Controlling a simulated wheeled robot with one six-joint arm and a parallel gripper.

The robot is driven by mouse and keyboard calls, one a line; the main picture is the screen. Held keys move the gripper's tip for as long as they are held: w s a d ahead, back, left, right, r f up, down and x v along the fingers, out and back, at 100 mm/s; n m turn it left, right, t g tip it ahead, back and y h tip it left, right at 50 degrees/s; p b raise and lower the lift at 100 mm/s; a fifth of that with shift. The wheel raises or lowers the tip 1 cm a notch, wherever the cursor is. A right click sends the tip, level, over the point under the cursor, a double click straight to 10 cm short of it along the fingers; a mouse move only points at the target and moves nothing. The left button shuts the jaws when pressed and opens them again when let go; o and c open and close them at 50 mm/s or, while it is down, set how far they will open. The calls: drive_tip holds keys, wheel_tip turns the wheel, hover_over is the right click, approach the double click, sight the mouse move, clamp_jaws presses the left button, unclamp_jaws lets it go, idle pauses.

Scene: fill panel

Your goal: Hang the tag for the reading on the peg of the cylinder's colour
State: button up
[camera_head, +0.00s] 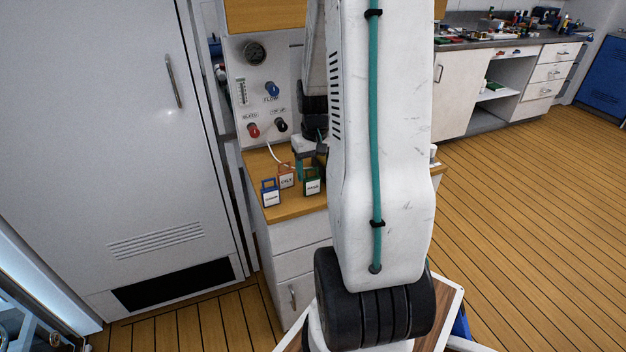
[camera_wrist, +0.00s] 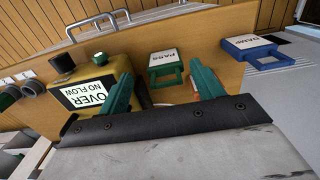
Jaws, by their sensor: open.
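My gripper (camera_wrist: 163,76) is open, with its two green fingers apart over the wooden bench top. A green tag (camera_wrist: 165,75) reading PASS lies just beyond and between the fingertips; it also shows in the head view (camera_head: 313,188). A yellow body (camera_wrist: 125,72) with a label including NO FLOW is left of the fingers.
My arm hides much of the bench in the head view. A grey door (camera_head: 110,130) stands left; floor at right is clear.

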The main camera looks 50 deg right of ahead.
wheel_tip(320, 180, up, 2)
drive_tip(key=shift+r, duration=0.1)
drive_tip(key=w+a+r+n, duration=0.1)
drive_tip(key=a+r+n, duration=0.1)
drive_tip(key=a+r, duration=0.7)
drive_tip(key=s+a+r+n, duration=0.1)
drive_tip(key=s+a+r, duration=0.2)
drive_tip(key=a, duration=0.4)
drive_tip(key=s+a+r+n+t, duration=0.1)
drive_tip(key=s+a+r, duration=0.2)
drive_tip(key=s+a, duration=0.2)
drive_tip(key=s+a+r+n, duration=0.2)
drive_tip(key=s+a+r, duration=0.1)
drive_tip(key=a, duration=0.6)
drive_tip(key=shift+s+a, duration=0.2)
drive_tip(key=shift+s, duration=0.6)
drive_tip(key=shift+o, duration=0.5)
drive_tip(key=shift+s+a, duration=0.1)
drive_tip(key=shift+s, duration=0.2)
